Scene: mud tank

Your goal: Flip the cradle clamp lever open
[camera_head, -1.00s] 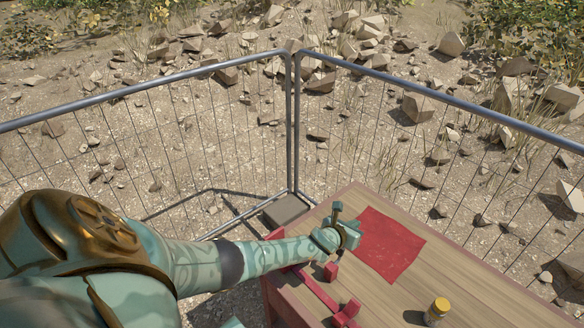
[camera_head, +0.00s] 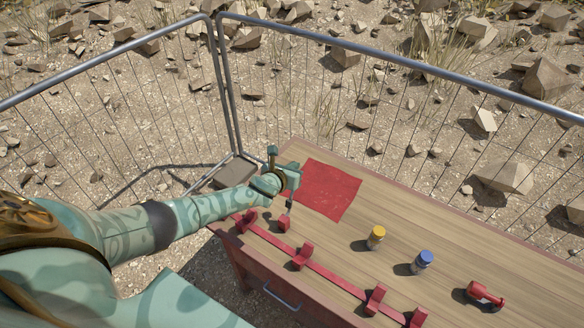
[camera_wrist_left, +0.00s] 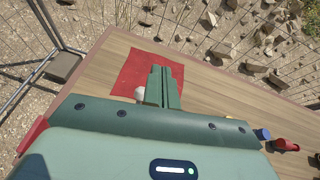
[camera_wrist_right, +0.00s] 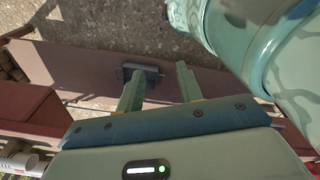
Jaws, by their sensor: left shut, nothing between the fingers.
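A red cradle rail (camera_head: 330,274) with several red blocks runs along the table's near side. Near its left end stands a small red block (camera_head: 285,223) with a thin grey stem rising from it, which looks like the clamp lever. My left gripper (camera_head: 291,178) is shut and empty, just above and beyond that stem; I cannot tell if they touch. In the left wrist view its fingers (camera_wrist_left: 161,86) are pressed together, with a pale rounded piece (camera_wrist_left: 139,93) beside them, partly hidden. My right gripper (camera_wrist_right: 160,88) is open and empty, facing a table side with a dark handle (camera_wrist_right: 143,70).
A red mat (camera_head: 330,190) lies on the wooden table (camera_head: 390,215). A yellow-capped jar (camera_head: 375,238), a blue-capped jar (camera_head: 422,261) and a red tool-like object (camera_head: 485,294) stand to the right. A wire fence (camera_head: 400,90) closes off the back and left.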

